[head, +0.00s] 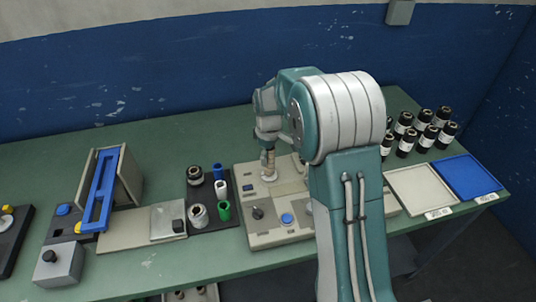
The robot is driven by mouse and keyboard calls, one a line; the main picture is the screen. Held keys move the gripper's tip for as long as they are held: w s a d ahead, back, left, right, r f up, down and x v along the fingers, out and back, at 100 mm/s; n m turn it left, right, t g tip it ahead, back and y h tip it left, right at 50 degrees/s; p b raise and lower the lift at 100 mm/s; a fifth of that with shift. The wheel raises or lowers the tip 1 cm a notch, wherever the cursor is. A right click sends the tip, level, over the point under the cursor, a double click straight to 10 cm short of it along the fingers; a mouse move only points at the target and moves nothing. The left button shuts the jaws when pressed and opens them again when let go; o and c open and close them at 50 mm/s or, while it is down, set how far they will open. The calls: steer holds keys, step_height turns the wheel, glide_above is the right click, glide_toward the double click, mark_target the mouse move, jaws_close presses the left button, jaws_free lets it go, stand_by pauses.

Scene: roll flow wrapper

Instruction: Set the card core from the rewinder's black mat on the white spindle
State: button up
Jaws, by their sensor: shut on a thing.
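My gripper (268,142) points down over the beige machine, partly behind my own arm. It is shut on a small tan piece, which looks like the card core (269,160). The core is upright, right over a round white base that looks like the white spindle (269,177). I cannot tell whether the core is around the spindle or just above it. The black mat (223,212) lies left of the machine. It carries a black-and-white roll, a blue roll, a green roll and white rolls.
The beige machine (250,232) has a black knob and a blue button. Left stands a unit with a blue frame (99,190). Right are a white tray (421,190), a blue tray (467,177) and several black rolls (430,138).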

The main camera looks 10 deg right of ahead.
steer(key=shift+f, duration=0.4)
stand_by(0.3)
steer(key=o, duration=1.1)
steer(key=shift+c, duration=0.2)
steer(key=shift+o, duration=0.3)
steer(key=shift+o, duration=0.4)
steer(key=shift+r, duration=4.05)
